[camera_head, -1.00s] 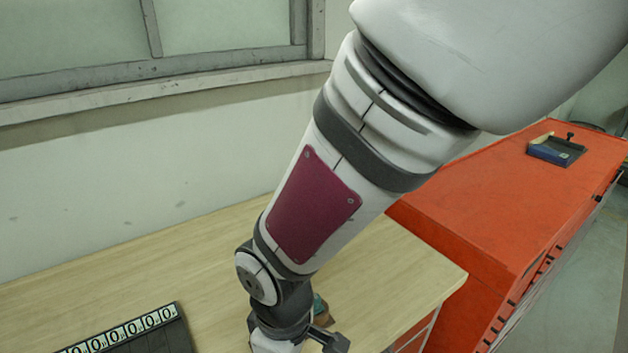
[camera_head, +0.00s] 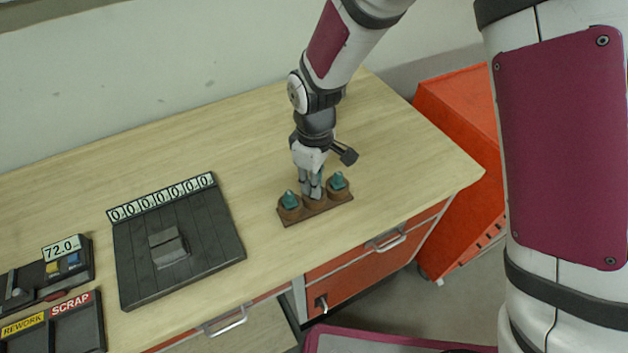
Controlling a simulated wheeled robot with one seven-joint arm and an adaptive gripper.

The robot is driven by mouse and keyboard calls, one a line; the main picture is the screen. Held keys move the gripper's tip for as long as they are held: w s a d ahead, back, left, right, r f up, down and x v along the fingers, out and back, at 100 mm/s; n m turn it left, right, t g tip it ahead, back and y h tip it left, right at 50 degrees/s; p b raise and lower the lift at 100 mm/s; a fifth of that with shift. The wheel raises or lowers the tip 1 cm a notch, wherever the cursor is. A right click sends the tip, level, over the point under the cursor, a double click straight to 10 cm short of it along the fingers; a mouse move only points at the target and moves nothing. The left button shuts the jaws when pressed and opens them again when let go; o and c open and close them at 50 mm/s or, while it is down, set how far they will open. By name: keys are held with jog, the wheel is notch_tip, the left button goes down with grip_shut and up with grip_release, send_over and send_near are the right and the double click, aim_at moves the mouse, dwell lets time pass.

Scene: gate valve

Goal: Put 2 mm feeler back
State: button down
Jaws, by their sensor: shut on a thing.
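A brown wooden rack (camera_head: 318,211) with round holders stands near the front edge of the wooden table. A teal-topped feeler (camera_head: 290,200) stands in its left holder and another teal-topped feeler (camera_head: 338,181) in its right holder. My gripper (camera_head: 314,196) points straight down at the middle holder, between these two. Its fingers are shut on the 2 mm feeler, which they hide almost wholly. I cannot tell how deep the held feeler sits in the holder, and no size marking on the feelers is readable.
A dark board with a row of zero digits (camera_head: 160,198) and a grey block (camera_head: 168,246) lies left of the rack. A gauge reading 72.0 (camera_head: 62,247) and REWORK and SCRAP trays (camera_head: 62,325) are at far left. An orange cabinet (camera_head: 462,110) stands right of the table.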

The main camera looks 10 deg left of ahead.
jog(key=shift+f, duration=0.25)
jog(key=shift+f, duration=0.1)
jog(key=c, duration=1.5)
grip_release()
jog(key=shift+f, duration=0.1)
jog(key=shift+c, duration=0.2)
notch_tip(320, 180, up, 12)
jog(key=b, duration=0.2)
jog(key=shift+r, duration=0.2)
